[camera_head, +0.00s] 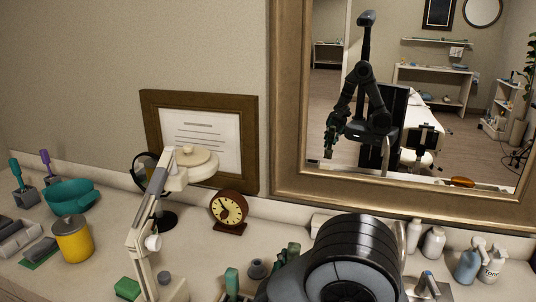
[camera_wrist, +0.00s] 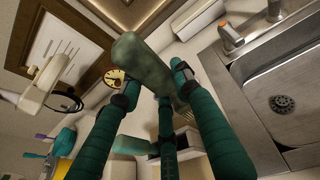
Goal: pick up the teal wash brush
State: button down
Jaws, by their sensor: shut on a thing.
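My gripper (camera_wrist: 156,78) has dark green fingers and is shut on a muted teal-green brush (camera_wrist: 138,55) in the wrist view. The broad end of the brush points up and left between the fingertips. Its paler, bristle-like end lies near the right fingertip and is partly hidden. In the head view my dark arm covers most of the gripper, whose green parts (camera_head: 287,256) show at the lower middle; the brush cannot be made out clearly there.
A lamp (camera_head: 146,235), clock (camera_head: 229,211) and yellow jar (camera_head: 72,240) stand further left. Bottles (camera_head: 467,262) stand right, near the sink (camera_wrist: 285,75). A mirror (camera_head: 400,182) hangs behind.

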jog(key=s+d+f+n+y, duration=0.1)
jog(key=d+f, duration=0.1)
jog(key=d, duration=0.4)
jog(key=s+d+f+n+y, duration=0.1)
jog(key=s+d+f, duration=0.1)
jog(key=d, duration=0.4)
jog(key=shift+s+y, duration=0.25)
jog(key=shift+y, duration=0.05)
jog(key=shift+a+f, duration=0.1)
jog(key=shift+f, duration=0.05)
